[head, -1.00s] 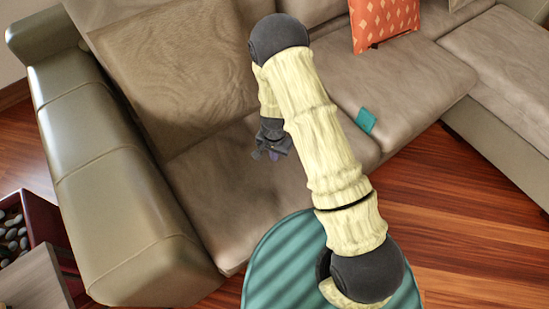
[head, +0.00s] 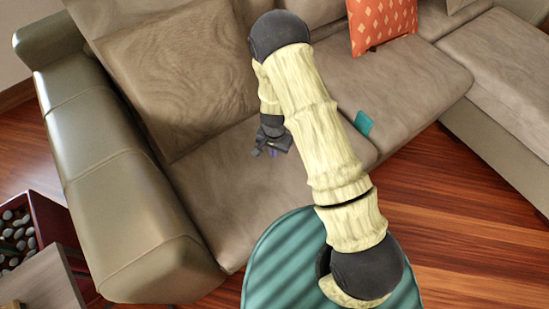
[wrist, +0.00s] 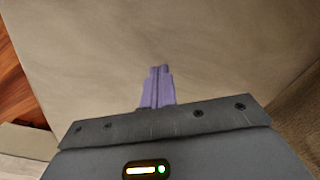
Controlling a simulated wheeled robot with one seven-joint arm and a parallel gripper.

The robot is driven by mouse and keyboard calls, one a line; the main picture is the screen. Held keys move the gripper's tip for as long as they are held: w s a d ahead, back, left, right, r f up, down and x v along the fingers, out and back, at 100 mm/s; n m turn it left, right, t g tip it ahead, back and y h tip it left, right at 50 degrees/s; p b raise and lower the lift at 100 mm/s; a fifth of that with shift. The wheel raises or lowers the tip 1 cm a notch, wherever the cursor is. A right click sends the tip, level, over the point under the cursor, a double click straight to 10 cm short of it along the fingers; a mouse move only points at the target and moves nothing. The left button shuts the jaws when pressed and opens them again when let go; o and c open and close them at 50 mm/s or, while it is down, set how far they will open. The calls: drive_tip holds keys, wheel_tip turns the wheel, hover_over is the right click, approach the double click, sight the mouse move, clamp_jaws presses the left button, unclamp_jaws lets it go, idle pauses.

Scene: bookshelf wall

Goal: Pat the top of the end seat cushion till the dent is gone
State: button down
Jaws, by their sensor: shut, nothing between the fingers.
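The end seat cushion (head: 225,195) is the taupe one beside the sofa's left arm. Its top looks smooth where it shows; part of it is hidden behind my arm, and I cannot make out a dent. My gripper (head: 273,152) is over this cushion, pointing down. In the wrist view the purple fingers (wrist: 157,72) are together and empty, with the cushion's plain surface (wrist: 230,50) filling most of the view beyond them. I cannot tell whether the fingertips touch the cushion.
The sofa arm (head: 125,190) and a large back cushion (head: 175,75) border the seat. A teal tag (head: 363,122) lies by the neighbouring seat's front. An orange pillow (head: 383,22) stands further right. A box of stones (head: 18,235) is at lower left. Wooden floor (head: 450,190) is open at right.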

drive_tip(key=shift+s+f+b, duration=0.1)
drive_tip(key=shift+f+b, duration=0.55)
drive_tip(key=shift+f, duration=0.5)
drive_tip(key=shift+r+p, duration=1.6)
drive_tip(key=shift+r, duration=0.2)
wheel_tip(320, 180, up, 3)
drive_tip(key=p, duration=0.3)
